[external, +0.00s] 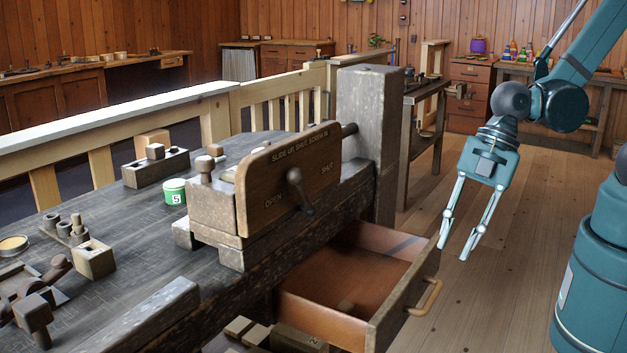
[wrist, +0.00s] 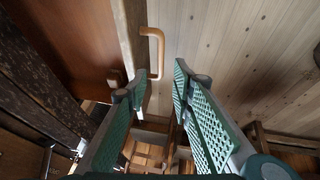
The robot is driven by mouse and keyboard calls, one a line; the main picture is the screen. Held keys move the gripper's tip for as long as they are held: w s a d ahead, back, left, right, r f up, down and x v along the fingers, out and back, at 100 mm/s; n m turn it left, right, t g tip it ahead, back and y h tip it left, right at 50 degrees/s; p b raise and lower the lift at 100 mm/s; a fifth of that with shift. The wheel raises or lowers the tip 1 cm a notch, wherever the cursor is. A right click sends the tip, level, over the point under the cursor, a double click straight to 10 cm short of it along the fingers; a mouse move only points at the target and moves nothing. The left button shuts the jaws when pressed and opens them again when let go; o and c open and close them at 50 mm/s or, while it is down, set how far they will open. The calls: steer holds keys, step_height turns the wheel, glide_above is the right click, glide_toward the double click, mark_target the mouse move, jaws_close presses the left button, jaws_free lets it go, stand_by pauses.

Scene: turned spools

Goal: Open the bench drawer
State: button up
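The bench drawer (external: 402,300) is pulled out from under the dark bench, with its reddish inside showing. Its wooden loop handle (external: 432,296) is on the front board. My gripper (external: 454,249) is in the air near the drawer's far front corner, pointing down, its two fingers apart with nothing between them. In the wrist view, the drawer front (wrist: 128,35) and handle (wrist: 160,42) lie beyond the open fingers (wrist: 161,84). The handle is not between the fingertips, and I see no contact with it.
The bench top (external: 110,243) carries a wooden box with a lever (external: 299,190), a green tin (external: 173,191) and several turned pieces. A thick post (external: 370,120) stands behind the drawer. Small blocks (external: 290,340) sit below left of the drawer. Floor (external: 490,290) right of the drawer is clear.

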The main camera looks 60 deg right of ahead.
steer(key=shift+s+d+r, duration=0.15)
steer(key=shift+d+r, duration=0.1)
steer(key=shift+r, duration=0.4)
steer(key=shift+a, duration=0.1)
steer(key=h+p, duration=0.5)
steer(key=p, duration=0.1)
glide_toward(433, 295)
steer(key=shift+f, duration=0.15)
stand_by(0.4)
steer(key=shift+f, duration=0.1)
stand_by(0.4)
steer(key=shift+w+f+b, duration=0.25)
steer(key=shift+f+b, duration=0.1)
steer(key=shift+f, duration=0.9)
steer(key=shift+w+f+b, duration=0.3)
steer(key=shift+f+b, duration=0.05)
steer(key=shift+f, duration=0.9)
steer(key=shift+w+f+b, duration=0.25)
steer(key=shift+f+b, duration=0.1)
steer(key=shift+f, duration=0.9)
jaws_close()
